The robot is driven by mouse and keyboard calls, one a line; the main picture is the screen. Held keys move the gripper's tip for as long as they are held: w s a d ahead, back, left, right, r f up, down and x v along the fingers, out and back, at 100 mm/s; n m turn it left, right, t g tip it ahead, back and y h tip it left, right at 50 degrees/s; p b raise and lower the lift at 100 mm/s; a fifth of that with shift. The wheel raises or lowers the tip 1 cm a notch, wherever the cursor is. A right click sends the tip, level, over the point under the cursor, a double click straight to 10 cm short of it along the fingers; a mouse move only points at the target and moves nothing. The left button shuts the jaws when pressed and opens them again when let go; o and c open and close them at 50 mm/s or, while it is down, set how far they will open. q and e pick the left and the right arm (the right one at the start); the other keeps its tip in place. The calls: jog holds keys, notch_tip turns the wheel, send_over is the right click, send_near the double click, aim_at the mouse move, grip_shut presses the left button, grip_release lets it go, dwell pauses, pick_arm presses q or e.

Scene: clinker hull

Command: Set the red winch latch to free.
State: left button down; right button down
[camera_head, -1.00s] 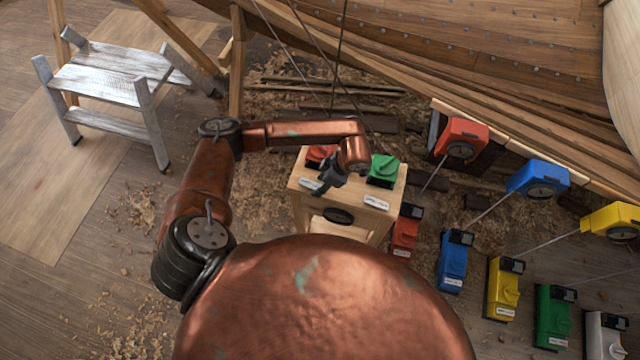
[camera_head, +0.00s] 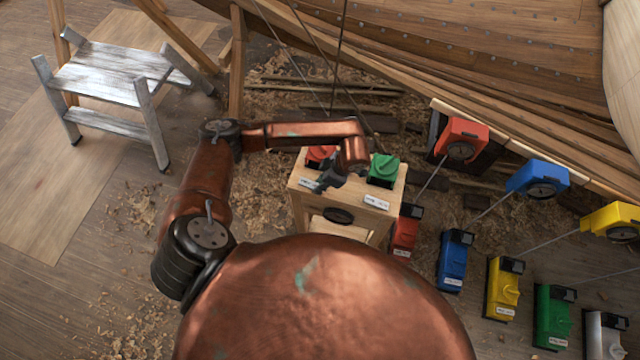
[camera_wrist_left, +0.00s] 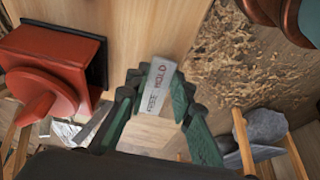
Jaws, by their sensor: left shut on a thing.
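A red latch (camera_head: 320,154) with a raised knob sits on the far left part of a wooden stand's top, partly hidden by my left arm. It is large at the left of the left wrist view (camera_wrist_left: 42,80). A pale label plate reading FREE and HOLD (camera_wrist_left: 158,86) lies beside it. My left gripper (camera_head: 321,187) is low in front of the red latch, apart from its knob. In the left wrist view its dark green fingers (camera_wrist_left: 160,88) are on both sides of the plate, shut on it. The knob's exact setting is unclear. My right gripper is out of view.
A green latch (camera_head: 384,168) sits right of the red one on the wooden stand (camera_head: 398,190). Red (camera_head: 404,235), blue (camera_head: 453,262), yellow (camera_head: 502,290) and green (camera_head: 552,318) units stand on the floor to the right. A grey step stool (camera_head: 110,80) is far left.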

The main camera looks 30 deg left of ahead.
pick_arm(q)
jog(key=shift+s+a+r+t+h+b, duration=0.15)
jog(key=shift+a+h+b, duration=0.1)
jog(key=shift+h, duration=0.3)
jog(key=shift+w+a+r+t+h+b, duration=0.15)
jog(key=shift+a+h+b, duration=0.1)
jog(key=shift+h, duration=0.3)
jog(key=shift+s+a+r+h+b, duration=0.1)
jog(key=shift+a+h+b, duration=0.05)
jog(key=shift+h+b, duration=0.4)
jog(key=shift+s+a+h+b, duration=0.1)
jog(key=shift+h+b, duration=0.2)
jog(key=shift+h, duration=0.35)
jog(key=shift+r+t+h+b, duration=0.15)
jog(key=shift+t+h+b, duration=0.15)
jog(key=shift+h, duration=0.2)
jog(key=c, duration=1.7)
grip_release()
jog(key=shift+r, duration=0.1)
